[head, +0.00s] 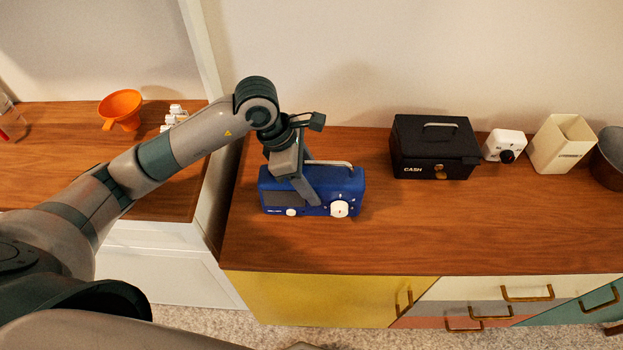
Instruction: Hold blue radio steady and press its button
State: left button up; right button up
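The blue radio (351,185) stands upright on the left part of the wooden cabinet top. It has a pale carry handle on top, a dark panel at its front left, and a large white dial and a smaller white knob low on its front. My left gripper (311,180) comes down over the radio from above. One finger lies across the radio's front face, and the other is mostly hidden behind the radio. I cannot tell whether the fingers press on it. No separate button can be made out. My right gripper is not in view.
A black cash box (433,160) stands right of the radio with clear wood between. Further right are a small white device (504,141), a cream container (562,138) and a dark pot (609,165). An orange funnel (121,105) stands on the left counter, across a gap.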

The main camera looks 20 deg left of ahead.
pick_arm(q)
jog(key=c, duration=0.6)
jog(key=shift+o, duration=0.2)
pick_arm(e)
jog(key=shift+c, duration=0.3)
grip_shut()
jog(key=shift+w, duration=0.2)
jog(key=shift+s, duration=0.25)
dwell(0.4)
